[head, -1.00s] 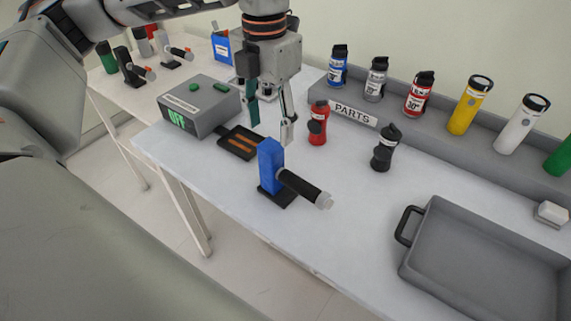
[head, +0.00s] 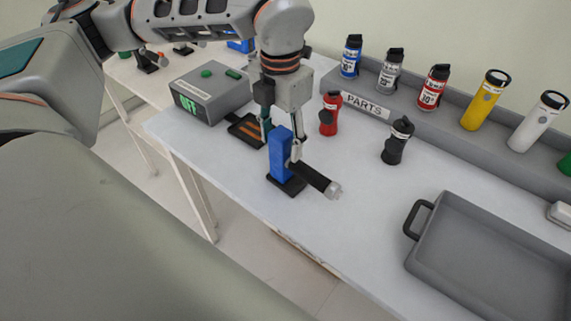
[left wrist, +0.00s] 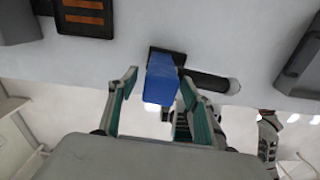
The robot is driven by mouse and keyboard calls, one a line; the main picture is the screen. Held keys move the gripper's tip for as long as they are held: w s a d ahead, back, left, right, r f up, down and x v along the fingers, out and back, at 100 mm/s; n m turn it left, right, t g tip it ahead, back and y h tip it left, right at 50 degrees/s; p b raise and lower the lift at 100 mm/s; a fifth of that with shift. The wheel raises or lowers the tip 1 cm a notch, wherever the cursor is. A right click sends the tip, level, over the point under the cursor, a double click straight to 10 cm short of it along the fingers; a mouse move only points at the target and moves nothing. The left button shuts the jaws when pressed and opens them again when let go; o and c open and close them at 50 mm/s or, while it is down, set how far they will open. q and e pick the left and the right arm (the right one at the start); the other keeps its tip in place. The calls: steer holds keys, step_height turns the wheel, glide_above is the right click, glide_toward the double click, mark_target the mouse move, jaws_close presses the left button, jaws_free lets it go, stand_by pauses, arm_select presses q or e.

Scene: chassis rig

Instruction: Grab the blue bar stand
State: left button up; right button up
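The blue bar stand (head: 279,156) stands upright on a black base on the white table, with a black bar with a grey tip (head: 315,179) sticking out to the right. My left gripper (head: 282,146) points down at the stand's upper part, one finger on each side in the head view. In the left wrist view, the blue stand (left wrist: 162,80) lies between the tips of the open left gripper (left wrist: 159,80), with gaps beside it. Whether a finger touches it cannot be told. My right gripper is not identifiable in either view.
A grey box marked OFF (head: 209,95) and a black pad with orange strips (head: 246,129) are to the left. Red (head: 330,114) and black bottles (head: 397,141) stand behind right. A grey tray (head: 490,245) is at right. The PARTS shelf (head: 365,104) runs behind.

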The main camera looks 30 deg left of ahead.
arm_select(q)
jaws_close()
steer(key=shift+r, duration=0.2)
